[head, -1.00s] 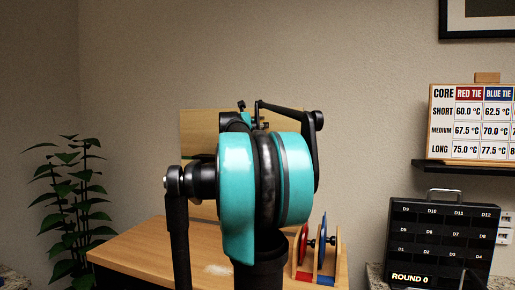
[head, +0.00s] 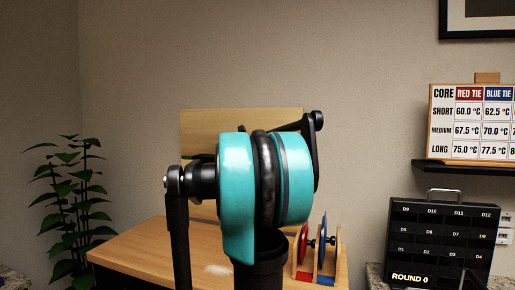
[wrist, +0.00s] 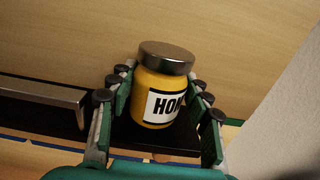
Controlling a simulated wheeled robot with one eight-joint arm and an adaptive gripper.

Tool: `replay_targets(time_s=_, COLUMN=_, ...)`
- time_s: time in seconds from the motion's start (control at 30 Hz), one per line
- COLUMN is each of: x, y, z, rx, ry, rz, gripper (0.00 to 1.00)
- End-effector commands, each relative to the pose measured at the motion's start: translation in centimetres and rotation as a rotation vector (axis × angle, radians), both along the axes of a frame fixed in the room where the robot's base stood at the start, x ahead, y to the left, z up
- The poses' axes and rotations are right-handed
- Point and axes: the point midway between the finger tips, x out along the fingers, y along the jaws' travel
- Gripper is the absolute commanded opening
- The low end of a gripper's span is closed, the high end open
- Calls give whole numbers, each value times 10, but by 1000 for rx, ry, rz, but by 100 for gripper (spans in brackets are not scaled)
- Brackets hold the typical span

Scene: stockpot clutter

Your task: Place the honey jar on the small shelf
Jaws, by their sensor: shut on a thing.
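In the wrist view, the honey jar (wrist: 160,88) is yellow with a metal lid and a white label reading "HO…". My gripper (wrist: 160,97) has its two green fingers shut on the jar's sides. The jar is slightly tilted in the picture. A dark, flat surface (wrist: 180,138), which looks like the small shelf, shows around and below the jar's base. I cannot tell whether the jar touches it. In the head view, my arm hides the gripper and jar.
A pale wooden panel (head: 225,122) stands behind my arm, above a wooden table (head: 140,250). A metal-edged bar (wrist: 45,92) lies left of the jar. A rack with red and blue discs (head: 318,255) is on the table's right. A black case (head: 440,235) stands farther right.

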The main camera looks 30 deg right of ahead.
Motion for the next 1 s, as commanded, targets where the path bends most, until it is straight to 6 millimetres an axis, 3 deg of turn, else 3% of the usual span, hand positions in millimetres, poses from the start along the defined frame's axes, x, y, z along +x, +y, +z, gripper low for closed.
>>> replay_targets(time_s=0.07, x=0, y=0, z=-2, rx=0, ry=0, rz=0, gripper=8)
replay_targets(time_s=0.1, x=0, y=0, z=-2, rx=0, ry=0, rz=0, gripper=54)
replay_targets(time_s=0.23, x=0, y=0, z=-2, rx=0, ry=0, rz=0, gripper=69)
replay_targets(time_s=0.67, x=-4, y=5, z=1, rx=0, ry=0, rz=1, gripper=69)
replay_targets(time_s=1.0, x=-44, y=50, z=1, rx=0, ry=0, rz=3, gripper=69)
